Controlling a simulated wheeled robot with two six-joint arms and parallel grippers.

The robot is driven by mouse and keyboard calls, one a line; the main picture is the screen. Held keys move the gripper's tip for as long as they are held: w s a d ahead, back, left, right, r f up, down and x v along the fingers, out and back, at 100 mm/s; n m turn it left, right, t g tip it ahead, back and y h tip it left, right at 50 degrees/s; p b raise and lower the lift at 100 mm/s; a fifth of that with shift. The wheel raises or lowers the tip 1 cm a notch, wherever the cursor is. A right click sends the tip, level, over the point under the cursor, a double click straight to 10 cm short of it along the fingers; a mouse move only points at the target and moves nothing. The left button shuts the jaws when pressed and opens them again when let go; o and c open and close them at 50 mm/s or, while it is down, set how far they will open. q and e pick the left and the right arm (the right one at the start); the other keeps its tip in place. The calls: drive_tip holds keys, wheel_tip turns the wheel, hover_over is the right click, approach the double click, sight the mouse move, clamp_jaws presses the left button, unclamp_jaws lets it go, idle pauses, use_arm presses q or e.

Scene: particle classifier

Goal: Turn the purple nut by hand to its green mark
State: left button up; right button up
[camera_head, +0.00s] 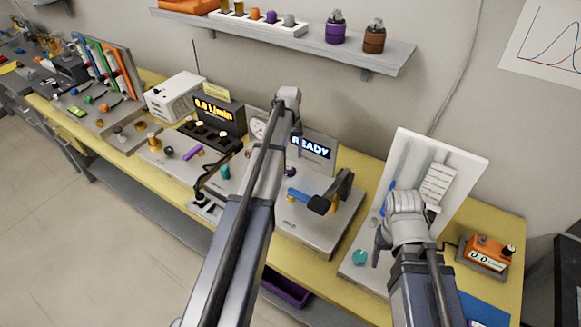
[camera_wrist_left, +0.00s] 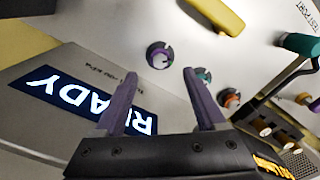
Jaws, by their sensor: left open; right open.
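The purple nut (camera_wrist_left: 160,56) shows in the left wrist view as a small round purple piece with a pale centre, on a light grey panel. A small dark purple piece beside the READY display in the head view (camera_head: 290,171) looks like the same nut. My left gripper (camera_wrist_left: 162,82) is open and empty. Its two fingertips point toward the nut, one to each side of it in the picture, with a visible gap. My right gripper (camera_head: 382,238) is at the right-hand panel, away from the nut. I cannot make out the green mark.
The READY display (camera_wrist_left: 90,100) lies close to the left gripper's fingers. A teal knob (camera_wrist_left: 204,75), an orange knob (camera_wrist_left: 230,98) and a yellow bar (camera_wrist_left: 215,14) are nearby. A dark lever arm (camera_head: 335,192) stands on the same panel. A shelf (camera_head: 400,58) hangs above.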

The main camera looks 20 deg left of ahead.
sight(290, 166)
use_arm(q)
wheel_tip(290, 166, down, 6)
drive_tip(key=b, duration=0.5)
drive_tip(key=shift+f+b, duration=0.15)
drive_tip(key=shift+b, duration=0.15)
use_arm(e)
wheel_tip(290, 166, down, 6)
drive_tip(key=shift+f, duration=0.2)
drive_tip(key=shift+r, duration=0.1)
use_arm(q)
clamp_jaws()
